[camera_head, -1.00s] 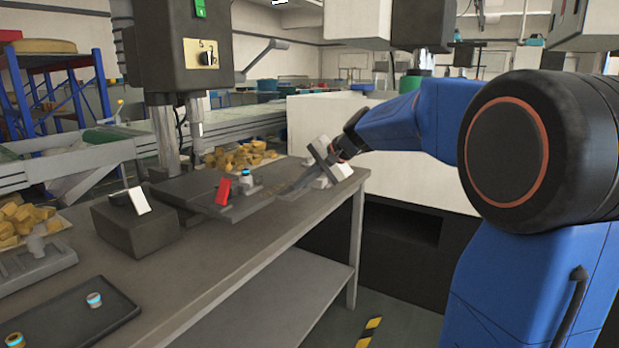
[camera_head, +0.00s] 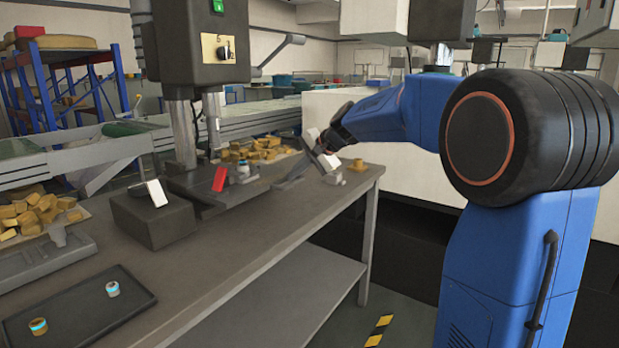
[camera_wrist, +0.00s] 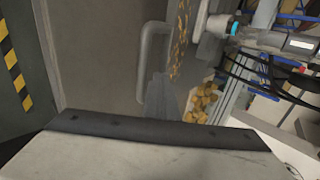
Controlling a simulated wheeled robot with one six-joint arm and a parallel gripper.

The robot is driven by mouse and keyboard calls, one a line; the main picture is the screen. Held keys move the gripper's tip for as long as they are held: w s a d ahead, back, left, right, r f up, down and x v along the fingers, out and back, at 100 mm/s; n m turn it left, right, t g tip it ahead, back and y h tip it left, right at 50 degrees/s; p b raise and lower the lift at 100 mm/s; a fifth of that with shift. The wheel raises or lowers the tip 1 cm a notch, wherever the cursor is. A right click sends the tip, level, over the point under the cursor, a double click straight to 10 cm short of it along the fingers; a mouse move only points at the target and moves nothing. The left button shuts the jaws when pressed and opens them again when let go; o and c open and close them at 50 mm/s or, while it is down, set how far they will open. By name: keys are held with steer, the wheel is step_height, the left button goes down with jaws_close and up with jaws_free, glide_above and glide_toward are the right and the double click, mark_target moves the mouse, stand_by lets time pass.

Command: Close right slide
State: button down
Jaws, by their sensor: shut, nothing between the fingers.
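My gripper (camera_head: 322,155) hangs above the right end of the grey bench, its pale body tilted. In the wrist view its pale, dark-edged body (camera_wrist: 150,155) fills the bottom, and no object shows held in it. A flat grey slide piece (camera_head: 292,178), which looks like the right slide, lies on the bench just left of and below my gripper. The wrist view shows a grey looped handle (camera_wrist: 144,60) and a grey flat bar (camera_wrist: 160,98) ahead of my gripper, apart from it. How far the slide stands open I cannot tell.
A red plate (camera_head: 220,179) and a small blue-topped fitting (camera_head: 243,172) stand on the machine base left of my gripper. Yellow pieces (camera_head: 262,148) lie behind. A small tan fitting (camera_head: 358,165) stands near the bench's right end.

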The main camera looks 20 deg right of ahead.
mark_target(264, 170)
steer(key=w+a, duration=0.2)
steer(key=w, duration=0.1)
steer(key=w+a, duration=0.2)
steer(key=w, duration=0.1)
steer(key=w+a, duration=0.3)
steer(key=shift+w+f, duration=0.1)
steer(key=shift+w, duration=0.2)
steer(key=shift+w+a, duration=0.25)
steer(key=shift+w, duration=0.15)
steer(key=shift+r, duration=0.2)
steer(key=shift+r, duration=0.1)
steer(key=v, duration=1)
steer(key=shift+s, duration=0.15)
steer(key=s+d+f+n+g+h, duration=0.1)
steer(key=s+f+n+h, duration=0.2)
steer(key=s, duration=1.2)
steer(key=s+d+f+n+g, duration=0.1)
steer(key=s+d+f+n, duration=0.3)
steer(key=s, duration=1)
steer(key=s+d+f+n+h, duration=0.1)
steer(key=s+f+n, duration=0.1)
steer(key=s+f, duration=0.6)
steer(key=s+d+f+n+h, duration=0.1)
steer(key=s+f, duration=0.8)
steer(key=s, duration=0.6)
steer(key=shift+s+d+n+g+h, duration=0.25)
steer(key=shift+s+n+g+h, duration=0.05)
steer(key=shift+s+n+g, duration=0.1)
